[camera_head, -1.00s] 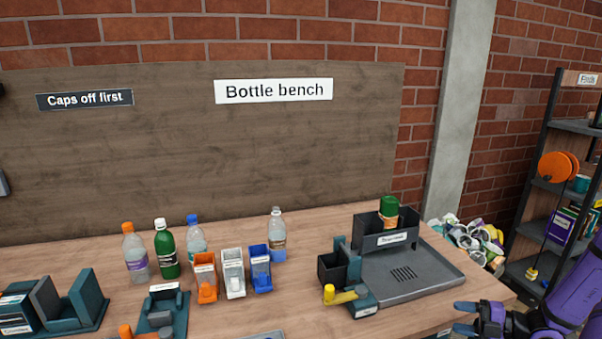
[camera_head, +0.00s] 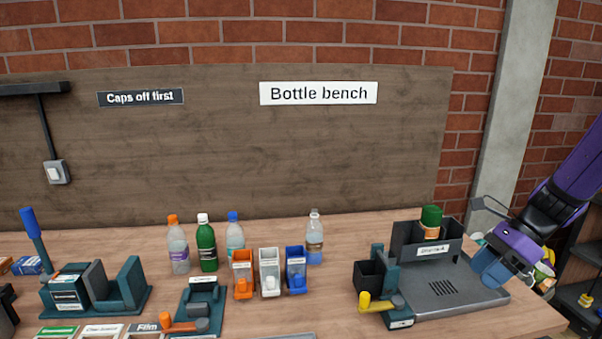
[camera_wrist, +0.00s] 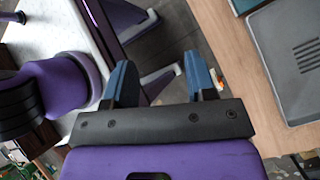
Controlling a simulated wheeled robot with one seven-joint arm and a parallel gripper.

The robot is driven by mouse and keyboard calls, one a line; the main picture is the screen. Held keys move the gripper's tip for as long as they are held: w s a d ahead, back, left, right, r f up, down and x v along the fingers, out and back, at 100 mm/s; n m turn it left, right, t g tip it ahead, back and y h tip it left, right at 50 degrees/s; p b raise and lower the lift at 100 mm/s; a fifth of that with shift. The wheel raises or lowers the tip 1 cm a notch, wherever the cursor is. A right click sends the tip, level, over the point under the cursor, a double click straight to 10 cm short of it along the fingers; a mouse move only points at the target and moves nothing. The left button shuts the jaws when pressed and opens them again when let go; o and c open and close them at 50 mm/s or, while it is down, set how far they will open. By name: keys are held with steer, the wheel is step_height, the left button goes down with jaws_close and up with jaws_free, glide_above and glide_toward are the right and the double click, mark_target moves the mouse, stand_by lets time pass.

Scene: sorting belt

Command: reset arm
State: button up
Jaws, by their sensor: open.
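My gripper (camera_head: 491,275) is at the right of the head view, at the end of my purple arm, over the right end of the bench near the grey drain tray (camera_head: 462,296). In the wrist view my gripper (camera_wrist: 161,82) shows two blue fingers spread apart with nothing between them. Past the fingers are the floor and the edge of the wooden bench (camera_wrist: 247,85). The tray also shows at the right of the wrist view (camera_wrist: 290,60).
A dark bin (camera_head: 408,240) with a green-topped item stands behind the tray. Several bottles stand mid-bench behind an orange (camera_head: 243,274), a white (camera_head: 269,272) and a blue cap bin (camera_head: 296,270). A teal fixture (camera_head: 125,290) sits at left.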

steer(key=s+a+r+n+t+h, duration=0.2)
steer(key=s+a+r+n+h, duration=0.1)
steer(key=s+r+n, duration=0.4)
steer(key=s+a+r+n+t+h, duration=0.3)
steer(key=s+r+n, duration=0.4)
steer(key=n, duration=0.8)
step_height(320, 180, up, 4)
steer(key=a+h, duration=0.1)
steer(key=a, duration=0.1)
steer(key=shift+s+a+h, duration=0.25)
steer(key=shift+a+h, duration=0.05)
